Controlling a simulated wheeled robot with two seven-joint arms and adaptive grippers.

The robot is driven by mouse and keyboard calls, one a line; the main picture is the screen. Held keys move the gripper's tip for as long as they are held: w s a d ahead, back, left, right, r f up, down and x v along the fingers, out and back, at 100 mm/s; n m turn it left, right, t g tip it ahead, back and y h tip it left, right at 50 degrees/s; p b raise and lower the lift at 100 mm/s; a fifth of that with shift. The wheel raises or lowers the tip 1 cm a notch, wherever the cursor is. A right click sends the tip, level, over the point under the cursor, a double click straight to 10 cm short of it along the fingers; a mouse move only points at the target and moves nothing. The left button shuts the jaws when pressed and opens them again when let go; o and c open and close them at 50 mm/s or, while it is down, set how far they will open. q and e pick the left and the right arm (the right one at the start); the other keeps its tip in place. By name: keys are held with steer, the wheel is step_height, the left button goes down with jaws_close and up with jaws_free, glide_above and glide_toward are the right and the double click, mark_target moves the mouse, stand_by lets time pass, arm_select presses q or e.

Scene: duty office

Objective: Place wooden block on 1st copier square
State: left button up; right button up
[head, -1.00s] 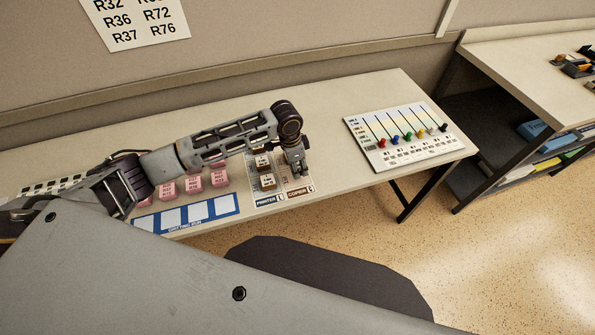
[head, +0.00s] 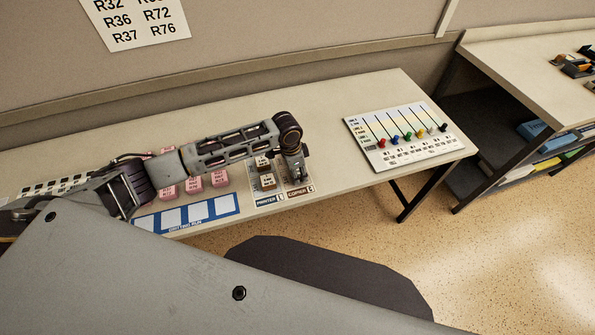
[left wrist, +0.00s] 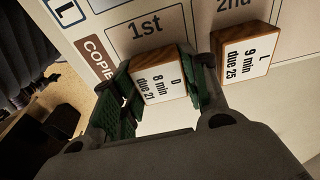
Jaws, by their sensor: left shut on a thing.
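My left gripper (head: 299,180) is at the copier column of the board, above the brown "COPIER" label (head: 299,191). In the left wrist view its green-padded fingers (left wrist: 160,95) are shut on a wooden block (left wrist: 162,82) marked "D 8 min due 21". The block is in front of the outlined copier square marked "1st" (left wrist: 147,27) and hides part of it. I cannot tell whether it touches the board. Another wooden block (left wrist: 245,54), "L 9 min due 25", sits at the "2nd" marking. My right gripper is not in view.
Two wooden blocks (head: 267,181) (head: 262,162) stand in the column above the blue "PRINTER" label (head: 268,199). Pink blocks (head: 194,185) and a blue-framed strip (head: 185,214) lie to the left. A board with coloured pegs (head: 405,136) lies right. The table between is clear.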

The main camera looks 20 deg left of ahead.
arm_select(q)
steer(key=shift+f, duration=0.1)
steer(key=o, duration=1)
steer(key=shift+o, duration=0.2)
step_height(320, 180, up, 12)
steer(key=s+a, duration=0.1)
steer(key=shift+a, duration=0.2)
stand_by(0.6)
